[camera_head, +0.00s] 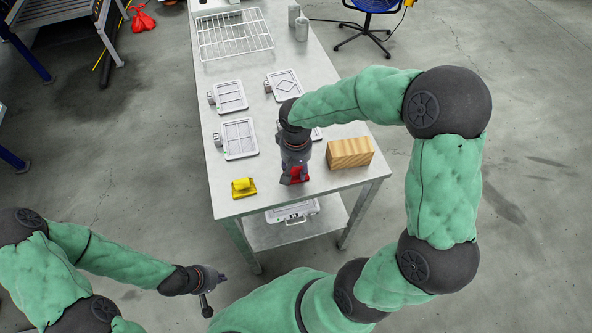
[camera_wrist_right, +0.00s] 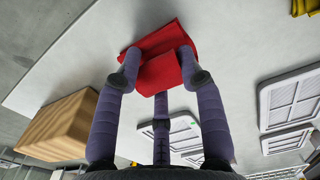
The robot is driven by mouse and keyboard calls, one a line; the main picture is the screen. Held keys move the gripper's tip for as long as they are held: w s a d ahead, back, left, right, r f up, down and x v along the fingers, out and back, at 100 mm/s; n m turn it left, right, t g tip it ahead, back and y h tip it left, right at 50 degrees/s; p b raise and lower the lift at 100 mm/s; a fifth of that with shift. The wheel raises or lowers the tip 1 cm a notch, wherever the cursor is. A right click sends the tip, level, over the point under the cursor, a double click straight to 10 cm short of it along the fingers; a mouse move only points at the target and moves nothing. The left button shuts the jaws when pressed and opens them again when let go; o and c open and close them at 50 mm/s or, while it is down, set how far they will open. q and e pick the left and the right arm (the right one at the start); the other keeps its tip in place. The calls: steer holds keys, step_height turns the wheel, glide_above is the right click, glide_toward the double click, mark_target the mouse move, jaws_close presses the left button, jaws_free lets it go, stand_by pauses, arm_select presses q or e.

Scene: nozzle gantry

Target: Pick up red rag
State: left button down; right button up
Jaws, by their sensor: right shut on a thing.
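The red rag (camera_head: 299,174) is at the near part of the metal table, mostly hidden under my right gripper (camera_head: 293,178) in the head view. In the right wrist view the red rag (camera_wrist_right: 160,72) is folded and sits between the fingertips of my right gripper (camera_wrist_right: 158,68), which is shut on it. I cannot tell whether the rag still touches the table. My left gripper (camera_head: 206,292) hangs off the table at the lower left, away from the rag. It is too small to tell whether its fingers are open.
A yellow cloth (camera_head: 243,187) lies left of the rag and a wooden block (camera_head: 349,153) stands right of it. Several framed panels (camera_head: 240,139) lie farther back on the table (camera_head: 270,198), with a wire rack (camera_head: 234,35) behind. A case (camera_head: 292,211) sits on the lower shelf.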

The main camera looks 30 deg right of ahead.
steer(key=shift+r, duration=0.5)
step_height(320, 180, up, 2)
steer(key=shift+r+p, duration=0.1)
steer(key=shift+p, duration=0.45)
steer(key=w+a+r+p, duration=0.2)
steer(key=a+r+p, duration=0.2)
steer(key=a+r, duration=0.5)
steer(key=a, duration=0.4)
steer(key=shift+w+a+r, duration=0.35)
steer(key=shift+w+r, duration=0.05)
